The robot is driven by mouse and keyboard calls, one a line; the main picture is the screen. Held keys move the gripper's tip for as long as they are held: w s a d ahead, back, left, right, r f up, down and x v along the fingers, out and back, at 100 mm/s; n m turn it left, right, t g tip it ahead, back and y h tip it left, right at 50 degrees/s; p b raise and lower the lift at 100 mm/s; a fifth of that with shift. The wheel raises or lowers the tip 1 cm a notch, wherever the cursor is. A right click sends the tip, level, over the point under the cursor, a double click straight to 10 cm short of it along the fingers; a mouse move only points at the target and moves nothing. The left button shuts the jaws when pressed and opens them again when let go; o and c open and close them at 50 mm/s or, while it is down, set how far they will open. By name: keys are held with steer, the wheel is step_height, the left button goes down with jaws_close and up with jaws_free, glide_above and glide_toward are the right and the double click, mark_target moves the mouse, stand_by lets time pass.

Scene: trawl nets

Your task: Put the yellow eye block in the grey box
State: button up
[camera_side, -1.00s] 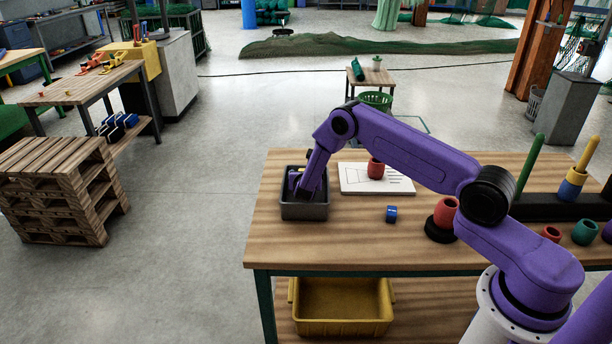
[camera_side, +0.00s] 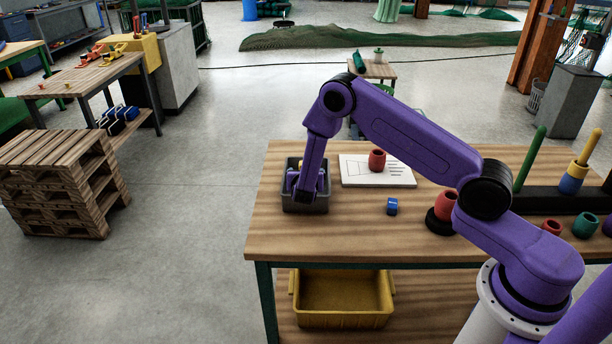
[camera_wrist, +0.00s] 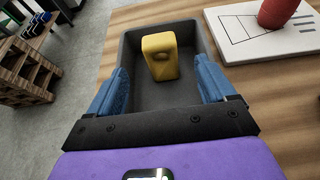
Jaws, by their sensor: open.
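The yellow eye block (camera_wrist: 161,57) is inside the grey box (camera_wrist: 118,60), standing on its floor in the wrist view. In the side view only a small yellow patch of it shows behind my gripper. The grey box also shows in the side view (camera_side: 305,208), at the left end of the wooden table. My gripper (camera_wrist: 163,84) is open, with its blue fingers spread wide at the near part of the box. The block stands beyond the fingers and is apart from them. In the side view my gripper (camera_side: 307,185) is over the box.
A white printed board (camera_side: 352,173) with a red cup-shaped piece (camera_side: 377,160) lies right of the box. A small blue block (camera_side: 392,206) lies on the table. Another red piece (camera_side: 445,205) sits on a black base. Pegs stand farther right.

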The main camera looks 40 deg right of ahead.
steer(key=s+a+r+m+g, duration=0.45)
steer(key=s+r+m, duration=0.35)
steer(key=s+r, duration=0.6)
steer(key=s+a+r+m+g+y, duration=0.2)
steer(key=s+y, duration=0.3)
steer(key=s, duration=1)
steer(key=s+a+r+m+g+y, duration=0.2)
steer(key=s+a+m+y, duration=0.1)
steer(key=s, duration=1.1)
steer(key=shift+s+a+r+m+g+y, duration=0.15)
steer(key=shift+s+a+m+g+y, duration=0.25)
steer(key=shift+m+y, duration=0.4)
